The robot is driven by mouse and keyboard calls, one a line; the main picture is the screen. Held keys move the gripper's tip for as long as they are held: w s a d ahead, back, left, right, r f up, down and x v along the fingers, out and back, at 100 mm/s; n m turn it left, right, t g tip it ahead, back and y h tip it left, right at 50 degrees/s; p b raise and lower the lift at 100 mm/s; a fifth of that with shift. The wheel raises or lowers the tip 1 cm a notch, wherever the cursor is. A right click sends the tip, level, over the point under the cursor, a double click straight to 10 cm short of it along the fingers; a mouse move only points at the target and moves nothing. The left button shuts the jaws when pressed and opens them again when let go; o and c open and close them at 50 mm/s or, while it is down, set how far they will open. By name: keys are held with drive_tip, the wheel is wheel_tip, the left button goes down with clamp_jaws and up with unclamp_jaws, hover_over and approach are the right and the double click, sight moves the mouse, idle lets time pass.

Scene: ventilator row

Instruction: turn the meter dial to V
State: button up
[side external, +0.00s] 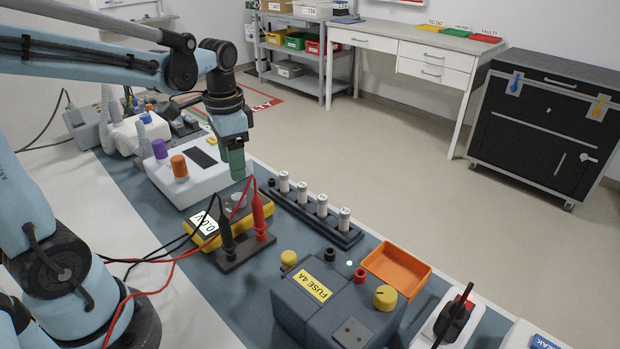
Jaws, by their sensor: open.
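The yellow meter (262,216) lies on the blue-grey mat of the bench, with its white display (206,224) at its left end, which seems to read 0.0 V. Its grey dial (237,200) shows at the far side of the meter, partly behind the probes and leads. The dial's pointer and markings are too small to read. My gripper (236,176) points down a little above the dial, with green fingers, and appears apart from it. It is open and holds nothing that I can see.
A black probe (225,232) and a red probe (258,212) stand upright in a dark holder in front of the meter, their leads looping close to the dial. A white box with purple and orange knobs (205,182) sits behind left. A rack of several fuses (310,216) stands right.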

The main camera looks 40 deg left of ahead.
drive_tip(key=shift+d+r, duration=0.1)
drive_tip(key=shift+r, duration=1.65)
drive_tip(key=s+d+f+n+t, duration=0.2)
drive_tip(key=s+d+n+t, duration=0.1)
drive_tip(key=d+t, duration=0.4)
drive_tip(key=shift+d+f+h, duration=0.3)
drive_tip(key=shift+d+f, duration=0.1)
drive_tip(key=shift+d, duration=0.45)
